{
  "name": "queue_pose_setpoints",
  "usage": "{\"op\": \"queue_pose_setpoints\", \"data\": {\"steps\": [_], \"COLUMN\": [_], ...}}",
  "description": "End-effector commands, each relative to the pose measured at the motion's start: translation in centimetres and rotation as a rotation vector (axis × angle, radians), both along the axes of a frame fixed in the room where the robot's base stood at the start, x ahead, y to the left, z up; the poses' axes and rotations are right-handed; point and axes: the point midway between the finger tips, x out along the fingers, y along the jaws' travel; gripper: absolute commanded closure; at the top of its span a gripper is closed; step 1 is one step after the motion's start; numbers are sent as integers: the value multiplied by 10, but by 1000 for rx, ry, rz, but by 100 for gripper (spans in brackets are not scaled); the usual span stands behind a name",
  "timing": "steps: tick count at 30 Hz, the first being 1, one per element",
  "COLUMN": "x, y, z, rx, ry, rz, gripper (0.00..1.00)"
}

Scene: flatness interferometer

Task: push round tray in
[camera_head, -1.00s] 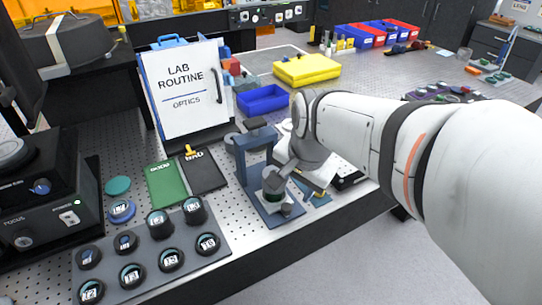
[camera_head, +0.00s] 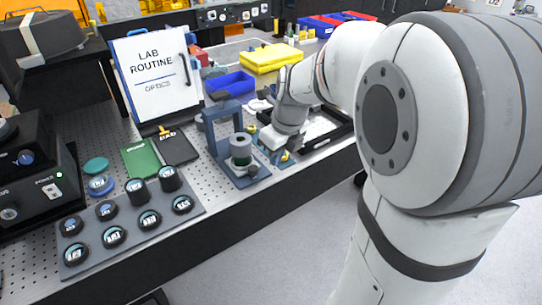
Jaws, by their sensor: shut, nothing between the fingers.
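A blue-framed stand (camera_head: 212,130) sits on the perforated bench, with an upright post and a base plate. A round grey holder with a dark green band (camera_head: 240,149) stands on that base, in front of the frame; I take it for the round tray, though its lower edge is hard to make out. My gripper (camera_head: 283,157) is just right of the stand, low over the bench and apart from the round holder. It is shut and empty; its fingertips are small and partly hidden by its own white body.
A grey rack of several dark round lens holders (camera_head: 130,225) lies front left. Green (camera_head: 140,158) and black (camera_head: 178,147) pads lie left of the stand. A lab routine board (camera_head: 150,70), blue bin (camera_head: 230,84) and yellow box (camera_head: 270,57) are behind. The bench's front edge is close.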

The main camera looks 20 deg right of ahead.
Motion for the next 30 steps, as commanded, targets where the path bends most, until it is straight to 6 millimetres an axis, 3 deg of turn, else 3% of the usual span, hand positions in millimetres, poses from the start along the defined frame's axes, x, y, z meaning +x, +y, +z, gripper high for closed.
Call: {"op": "queue_pose_setpoints", "data": {"steps": [13, 21, 30], "x": [18, 49, 54], "y": [7, 22, 24], "z": [-90, -87, -87], "rx": [0, -1, -1], "ry": [7, 0, 1], "rz": [-4, -4, -6], "gripper": [100, 100, 100]}}
